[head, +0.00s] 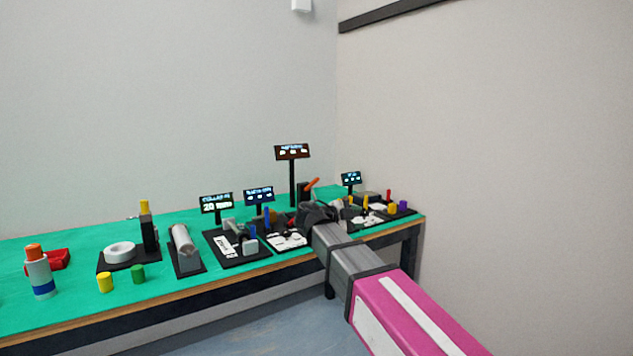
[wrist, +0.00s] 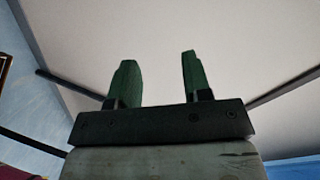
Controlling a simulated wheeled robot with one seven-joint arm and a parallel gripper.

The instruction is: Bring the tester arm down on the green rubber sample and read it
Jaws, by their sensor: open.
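A small green cylinder (head: 138,274) stands upright on the green bench top at the left front, beside a yellow one; I cannot tell whether it is the rubber sample. An orange lever (head: 312,187) slopes up and right from a dark block behind my gripper; I cannot tell whether it is the tester arm. My gripper (head: 318,213) is over the right part of the bench, its dark end hiding some devices. In the wrist view my gripper (wrist: 158,62) has its two green fingers apart, with nothing between them and only wall or ceiling behind.
The bench (head: 75,310) carries a yellow cylinder (head: 104,282), a white ring on a black stand (head: 120,252), a grey roller (head: 182,241), an orange-topped bottle (head: 38,272) and a red object (head: 60,259). Small displays (head: 292,152) stand at the back. A wall closes the right side.

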